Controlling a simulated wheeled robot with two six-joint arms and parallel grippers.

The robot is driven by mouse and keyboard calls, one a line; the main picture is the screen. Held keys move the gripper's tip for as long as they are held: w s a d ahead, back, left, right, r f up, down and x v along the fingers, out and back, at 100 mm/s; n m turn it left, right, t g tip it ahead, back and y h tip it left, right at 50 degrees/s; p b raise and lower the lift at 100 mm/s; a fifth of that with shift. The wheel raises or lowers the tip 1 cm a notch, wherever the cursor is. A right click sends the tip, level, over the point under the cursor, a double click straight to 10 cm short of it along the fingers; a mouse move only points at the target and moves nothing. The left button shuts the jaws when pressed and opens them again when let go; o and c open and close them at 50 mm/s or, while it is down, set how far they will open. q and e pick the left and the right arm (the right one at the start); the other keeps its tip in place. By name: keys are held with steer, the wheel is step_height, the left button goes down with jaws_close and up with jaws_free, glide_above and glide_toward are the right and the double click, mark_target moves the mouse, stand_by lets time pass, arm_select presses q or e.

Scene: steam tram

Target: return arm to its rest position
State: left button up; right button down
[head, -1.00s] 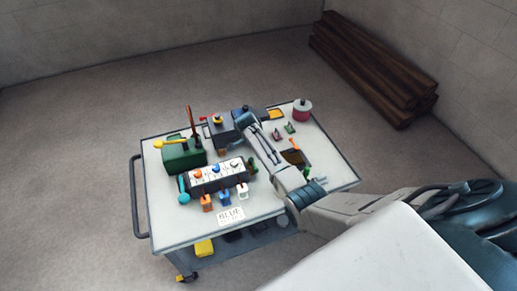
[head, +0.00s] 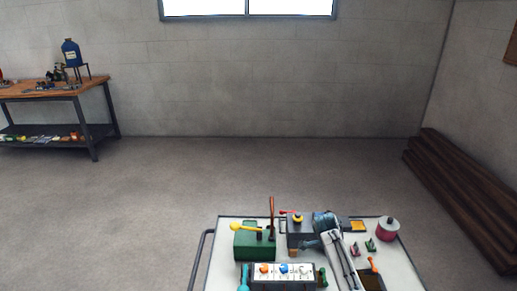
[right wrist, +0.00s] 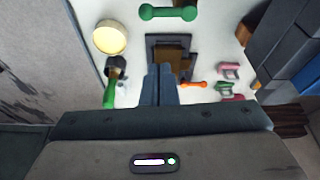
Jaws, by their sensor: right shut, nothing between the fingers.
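My right arm (head: 342,262) reaches up from the bottom of the head view, over the right half of the white-topped cart (head: 405,270). Its bluish far joint is near the cart's back edge. The right gripper's fingers are not clear in the head view. In the right wrist view my right gripper (right wrist: 158,85) is shut and empty, in front of a dark tray (right wrist: 187,48) with a brown inside. I cannot tell its height above the cart. My left gripper is not in view.
The cart also holds a green box (head: 254,246), a panel with coloured knobs (head: 283,273) and a pink-and-white round container (head: 387,230). The wrist view shows a green dumbbell-shaped piece (right wrist: 168,12). A workbench (head: 50,93) and stacked beams (head: 460,195) stand farther off.

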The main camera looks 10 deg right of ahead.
steer(key=s+a+f+n+t+y, duration=0.1)
steer(key=s+a+f+n+t, duration=0.15)
steer(key=s+n, duration=1.1)
steer(key=s+a+r+n+t+y, duration=0.15)
steer(key=s+r, duration=0.25)
steer(key=s, duration=0.4)
steer(key=s+a+r+n+g, duration=0.1)
steer(key=s+a+r+n, duration=0.15)
steer(key=s, duration=0.65)
steer(key=s+a+r+n+t, duration=0.15)
steer(key=s+r, duration=0.25)
steer(key=s, duration=0.4)
step_height(320, 180, down, 30)
steer(key=d+g, duration=0.2)
steer(key=d, duration=0.1)
steer(key=s+f+g, duration=0.1)
steer(key=s+f, duration=1.7)
steer(key=f, duration=0.1)
steer(key=shift+s+d+f, duration=0.25)
steer(key=shift+s+d, duration=0.15)
steer(key=shift+d, duration=0.05)
